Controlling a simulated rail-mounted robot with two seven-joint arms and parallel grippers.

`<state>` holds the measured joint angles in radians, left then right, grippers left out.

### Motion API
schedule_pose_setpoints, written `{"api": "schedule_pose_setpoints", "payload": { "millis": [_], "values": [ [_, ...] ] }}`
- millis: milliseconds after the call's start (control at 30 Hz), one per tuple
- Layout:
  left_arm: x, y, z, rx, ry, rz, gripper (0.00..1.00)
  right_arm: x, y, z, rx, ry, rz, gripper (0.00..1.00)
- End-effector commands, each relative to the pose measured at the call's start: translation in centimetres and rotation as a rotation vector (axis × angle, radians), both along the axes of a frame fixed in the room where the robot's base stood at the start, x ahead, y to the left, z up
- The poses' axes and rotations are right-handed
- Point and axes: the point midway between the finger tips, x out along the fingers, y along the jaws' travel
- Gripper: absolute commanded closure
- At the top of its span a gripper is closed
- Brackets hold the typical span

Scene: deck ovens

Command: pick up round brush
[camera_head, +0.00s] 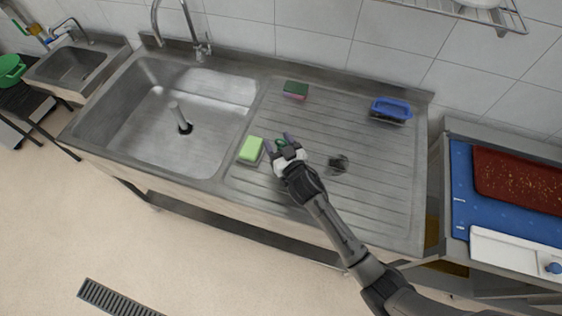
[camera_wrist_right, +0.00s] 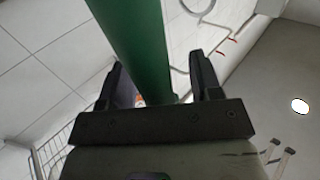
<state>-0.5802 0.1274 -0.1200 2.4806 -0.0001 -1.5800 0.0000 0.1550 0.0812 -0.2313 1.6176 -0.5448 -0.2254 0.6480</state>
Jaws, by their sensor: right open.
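My right gripper (camera_head: 278,142) is over the ribbed drainboard, just right of the light green sponge. Its fingers are open. A small green part (camera_head: 281,143), likely the round brush's handle, shows between them. In the right wrist view a thick green cylinder (camera_wrist_right: 138,40) runs from the top edge down between the open fingers of my gripper (camera_wrist_right: 158,68). A gap shows beside the right finger. The brush's head is not clearly visible in either view. My left gripper is out of view.
On the drainboard (camera_head: 385,195) are a light green sponge (camera_head: 250,150), a pink and green sponge (camera_head: 295,90), a blue item (camera_head: 390,108) and a dark scourer-like clump (camera_head: 338,163). The sink (camera_head: 215,105) is left. A red board (camera_head: 520,182) lies on a blue surface at right.

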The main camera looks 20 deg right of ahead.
Motion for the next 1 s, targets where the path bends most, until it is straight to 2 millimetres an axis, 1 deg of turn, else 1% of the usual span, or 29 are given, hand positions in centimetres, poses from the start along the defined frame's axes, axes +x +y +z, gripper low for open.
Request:
{"api": "schedule_pose_setpoints", "payload": {
  "millis": [233,767,800,1000],
  "values": [
    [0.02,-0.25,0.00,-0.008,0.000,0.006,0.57,0.08,0.02,0.00,0.000,0.000,0.000,0.42],
    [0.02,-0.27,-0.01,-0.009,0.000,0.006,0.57,0.05,0.01,-0.01,0.000,0.000,0.000,0.93],
    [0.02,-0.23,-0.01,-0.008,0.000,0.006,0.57,0.06,0.01,0.03,0.000,-0.001,0.000,0.95],
    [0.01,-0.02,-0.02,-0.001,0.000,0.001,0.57,0.06,0.01,0.04,0.000,-0.001,0.000,0.96]
  ]
}}
